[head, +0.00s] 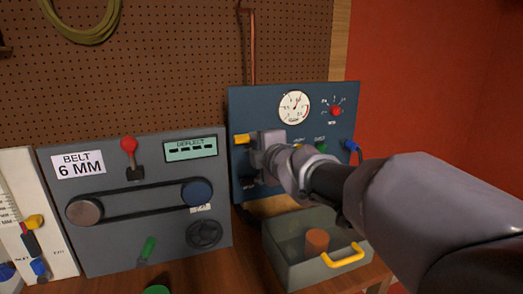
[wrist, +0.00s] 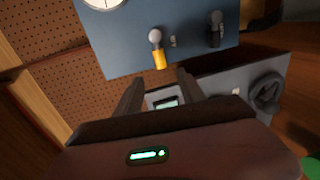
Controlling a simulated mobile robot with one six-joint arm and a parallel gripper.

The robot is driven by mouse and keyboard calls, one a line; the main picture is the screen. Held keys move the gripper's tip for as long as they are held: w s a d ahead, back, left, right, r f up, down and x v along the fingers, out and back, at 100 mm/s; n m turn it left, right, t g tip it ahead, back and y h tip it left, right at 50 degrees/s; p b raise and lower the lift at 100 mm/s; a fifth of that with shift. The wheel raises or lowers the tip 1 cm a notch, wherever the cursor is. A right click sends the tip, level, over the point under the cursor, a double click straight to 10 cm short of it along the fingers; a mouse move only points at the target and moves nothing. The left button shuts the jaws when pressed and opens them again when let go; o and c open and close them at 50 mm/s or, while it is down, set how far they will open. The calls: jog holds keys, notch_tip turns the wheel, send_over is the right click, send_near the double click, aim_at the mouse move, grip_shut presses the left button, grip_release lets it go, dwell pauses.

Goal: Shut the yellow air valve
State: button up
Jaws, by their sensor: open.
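The yellow air valve handle (head: 241,139) sticks out at the left edge of the blue panel (head: 262,104) in the head view. In the wrist view the yellow handle (wrist: 158,58) has a grey round pivot and points towards the panel's near edge. My gripper (head: 257,155) is in front of the blue panel, close to the handle. In the wrist view my gripper (wrist: 158,86) is open, its two dark fingers apart and empty, with the handle just beyond the fingertips. My gripper hides the valve's pivot in the head view.
A round gauge (head: 294,107) and a red knob (head: 336,111) sit higher on the blue panel. A blue handle (head: 351,146) is at its right edge. A grey bin (head: 285,262) with a yellow grip stands below. The belt panel (head: 110,218) is at left.

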jog(key=v, duration=0.4)
jog(key=shift+s+p, duration=0.15)
jog(key=shift+p, duration=0.15)
jog(key=s+d+f+m+g+h, duration=0.2)
jog(key=s+d+f+m+h, duration=0.1)
jog(key=s+d+m, duration=0.3)
jog(key=s+d+f+m+g+h, duration=0.2)
jog(key=s+d+f+m, duration=0.2)
jog(key=s+m, duration=0.5)
jog(key=s+a+f+m+g+y, duration=0.1)
jog(key=s+a+f+m+g, duration=0.1)
jog(key=s+f+m, duration=0.3)
jog(key=s+a+f+m+g+y, duration=0.1)
jog(key=s+a+f+m+g, duration=0.2)
jog(key=s, duration=1)
notch_tip(320, 180, down, 3)
jog(key=m, duration=0.2)
jog(key=shift+s+r+m+y, duration=0.2)
jog(key=shift+s+m+y, duration=0.1)
jog(key=shift+m, duration=0.1)
